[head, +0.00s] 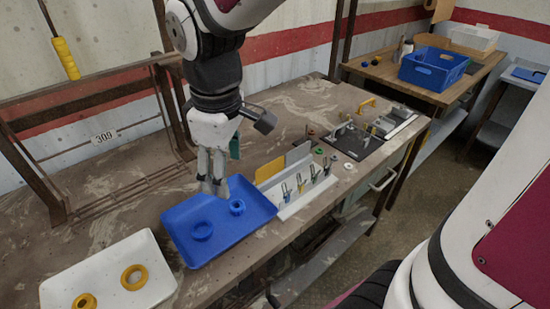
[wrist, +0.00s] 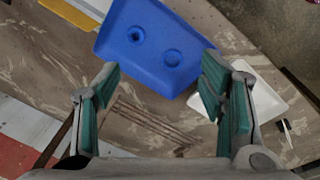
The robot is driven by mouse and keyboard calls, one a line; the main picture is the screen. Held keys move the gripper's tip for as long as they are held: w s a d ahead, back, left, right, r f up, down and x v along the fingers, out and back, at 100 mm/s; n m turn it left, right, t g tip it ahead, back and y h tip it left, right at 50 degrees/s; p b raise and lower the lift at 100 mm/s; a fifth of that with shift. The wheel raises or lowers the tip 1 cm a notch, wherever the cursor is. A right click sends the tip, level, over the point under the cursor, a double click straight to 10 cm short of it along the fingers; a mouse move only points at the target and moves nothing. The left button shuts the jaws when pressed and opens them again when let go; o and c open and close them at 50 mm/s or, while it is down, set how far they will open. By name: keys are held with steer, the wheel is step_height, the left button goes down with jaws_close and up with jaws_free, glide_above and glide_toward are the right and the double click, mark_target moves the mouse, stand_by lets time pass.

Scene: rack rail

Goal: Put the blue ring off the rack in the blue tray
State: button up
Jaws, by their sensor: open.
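The blue tray (head: 220,232) lies on the worn table, below my gripper. Two blue rings lie in it: a wider one (head: 202,231) to the left and a smaller, taller-looking one (head: 237,207) to the right. Both also show in the wrist view, the smaller (wrist: 136,35) and the wider (wrist: 173,58). My gripper (head: 213,187) is open and empty, pointing down above the tray's far edge, apart from both rings. In the wrist view its green-padded fingers are spread wide with nothing between them. A dark rail rack (head: 110,170) stands at the left; I see no ring on it.
A white tray (head: 110,262) with two yellow rings (head: 134,277) is at the near left. A pale holder (head: 305,195) with several small upright pieces is right of the blue tray. Farther right are a dark board (head: 352,142) and a blue crate (head: 432,68) on another table.

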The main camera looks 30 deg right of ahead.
steer(key=s+d+r+m+t, duration=0.1)
steer(key=s+d+r+m, duration=0.1)
steer(key=s, duration=0.5)
steer(key=s+d+r+m+t, duration=0.1)
steer(key=s+d+r+m, duration=0.1)
steer(key=s+d+m, duration=0.3)
steer(key=shift+s+r+m+t, duration=0.2)
steer(key=shift+s+m+t, duration=0.1)
steer(key=shift+s+m, duration=0.7)
steer(key=shift+w, duration=0.15)
steer(key=shift+r+p, duration=0.55)
steer(key=shift+r, duration=0.15)
